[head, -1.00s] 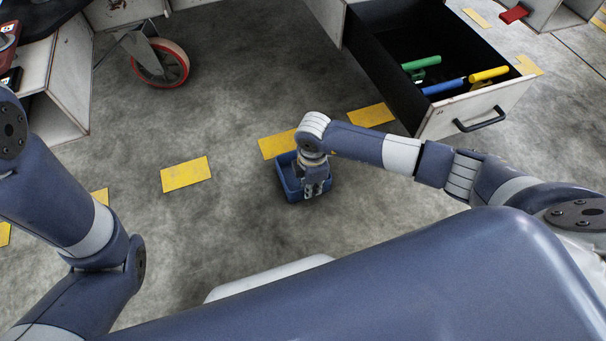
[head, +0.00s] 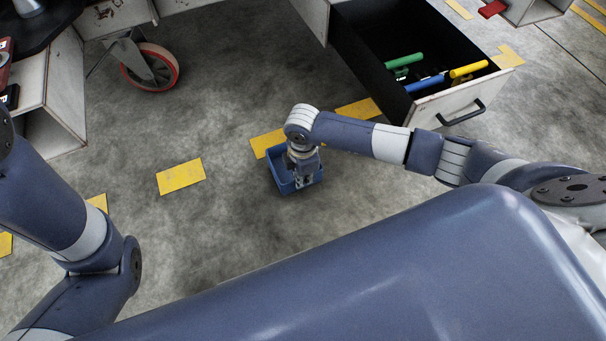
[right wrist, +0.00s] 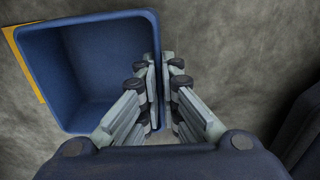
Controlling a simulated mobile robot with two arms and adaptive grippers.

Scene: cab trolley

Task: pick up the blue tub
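The blue tub (head: 284,183) is a small open box, upright over the concrete floor beside a yellow floor mark. My right gripper (head: 304,183) points down at its right side. In the right wrist view the tub (right wrist: 80,112) looks empty. There my right gripper (right wrist: 160,62) straddles the tub's right wall, one finger inside and one outside, both close against it. It looks shut on that wall. I cannot tell for sure whether the tub's bottom is clear of the floor. My left arm shows at the left, but its gripper is out of view.
An open drawer (head: 436,106) with green, blue and yellow handled tools stands at upper right. A red-rimmed caster wheel (head: 150,68) and a cabinet (head: 55,100) are at upper left. Yellow marks (head: 181,177) lie on the floor. The floor left of the tub is clear.

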